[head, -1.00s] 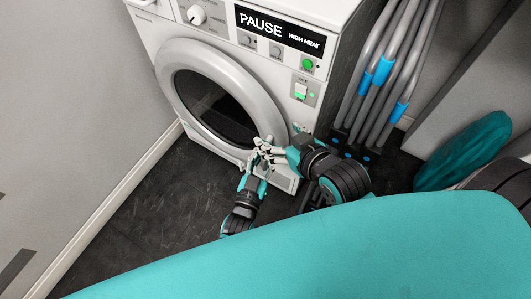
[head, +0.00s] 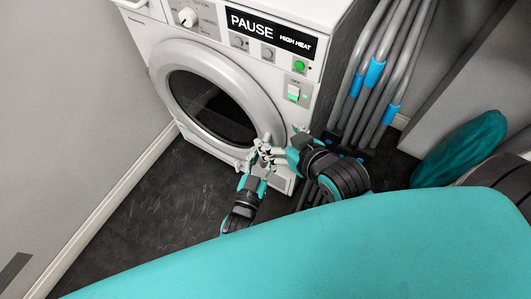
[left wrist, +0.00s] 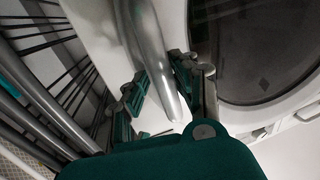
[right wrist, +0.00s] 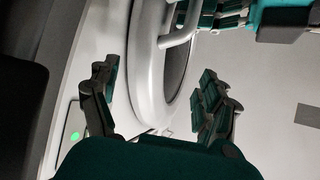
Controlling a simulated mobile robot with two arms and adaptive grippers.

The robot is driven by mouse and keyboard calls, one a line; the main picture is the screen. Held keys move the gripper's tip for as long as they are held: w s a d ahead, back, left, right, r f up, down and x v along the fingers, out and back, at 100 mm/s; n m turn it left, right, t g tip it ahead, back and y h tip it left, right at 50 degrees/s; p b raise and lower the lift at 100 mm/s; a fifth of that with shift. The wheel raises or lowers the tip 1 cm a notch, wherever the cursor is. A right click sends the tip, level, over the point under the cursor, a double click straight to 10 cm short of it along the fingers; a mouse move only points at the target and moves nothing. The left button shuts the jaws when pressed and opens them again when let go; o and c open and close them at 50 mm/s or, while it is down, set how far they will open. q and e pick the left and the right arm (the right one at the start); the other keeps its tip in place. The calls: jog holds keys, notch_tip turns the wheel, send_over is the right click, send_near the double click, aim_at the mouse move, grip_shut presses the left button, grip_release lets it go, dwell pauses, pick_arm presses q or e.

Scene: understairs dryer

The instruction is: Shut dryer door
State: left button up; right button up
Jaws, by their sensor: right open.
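The dryer (head: 303,118) stands against the back wall. Its round door has a silver rim (head: 178,55) and dark glass (head: 205,100); the head view does not clearly show whether it is ajar. My left gripper (head: 258,152) is at the door's lower right edge. In the left wrist view, its fingers (left wrist: 165,82) lie on either side of a curved silver part (left wrist: 148,45); whether they press on it is unclear. My right gripper (head: 278,148) is just right of it. In the right wrist view, its fingers (right wrist: 160,92) are wide apart, with the door rim (right wrist: 147,65) between and beyond them.
A teal ironing board (head: 330,245) fills the foreground. Grey tubes with blue bands (head: 375,75) stand right of the dryer, close to my right arm. A teal bag (head: 460,150) lies farther right. Dark floor (head: 150,200) is free at left, along the grey wall.

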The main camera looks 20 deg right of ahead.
pick_arm(q)
jog(key=shift+a, duration=0.1)
jog(key=v, duration=1.2)
